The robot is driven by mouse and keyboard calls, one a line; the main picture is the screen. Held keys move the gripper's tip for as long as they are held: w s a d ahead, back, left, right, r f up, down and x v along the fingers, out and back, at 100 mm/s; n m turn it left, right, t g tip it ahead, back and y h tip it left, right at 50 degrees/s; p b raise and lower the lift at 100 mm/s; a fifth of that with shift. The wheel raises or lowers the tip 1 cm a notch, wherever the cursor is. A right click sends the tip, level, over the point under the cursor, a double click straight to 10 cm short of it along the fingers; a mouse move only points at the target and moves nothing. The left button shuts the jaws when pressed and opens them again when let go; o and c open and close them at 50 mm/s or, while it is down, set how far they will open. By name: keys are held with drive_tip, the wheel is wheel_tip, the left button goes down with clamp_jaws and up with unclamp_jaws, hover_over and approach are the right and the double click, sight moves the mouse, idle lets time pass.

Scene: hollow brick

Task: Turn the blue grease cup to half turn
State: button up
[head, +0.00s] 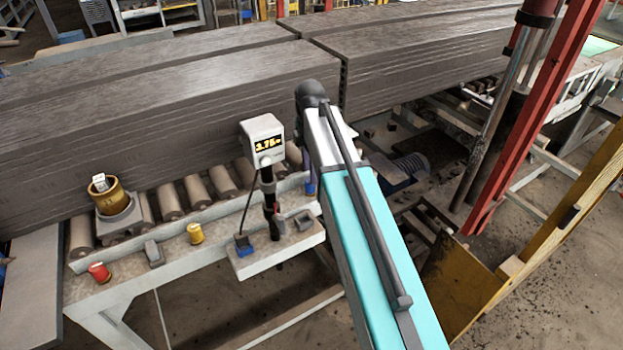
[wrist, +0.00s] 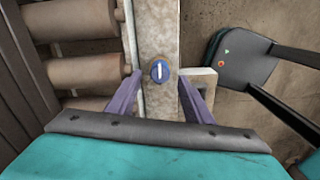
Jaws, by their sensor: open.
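The blue grease cup (wrist: 159,70) shows in the wrist view as a small round blue cap with a white line running nearly up and down. It sits on a pale, worn rail (wrist: 159,28). My gripper (wrist: 158,80) is open, with one purple finger on each side of the cup and visible gaps between. I cannot tell how far above the cup the fingertips are. In the head view my gripper (head: 310,183) shows only as a bit of purple beside my arm, at the rail's right end.
A red cup (head: 99,271) and a yellow cup (head: 195,233) sit along the rail to the left. A readout box (head: 262,140) on a post stands close left of my arm. Rollers (head: 196,190) and long clay slabs (head: 180,115) lie behind. A dark panel (wrist: 240,60) is right of the rail.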

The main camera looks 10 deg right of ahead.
drive_tip(key=shift+f+p, duration=0.8)
drive_tip(key=shift+f, duration=1.75)
drive_tip(key=c, duration=1.1)
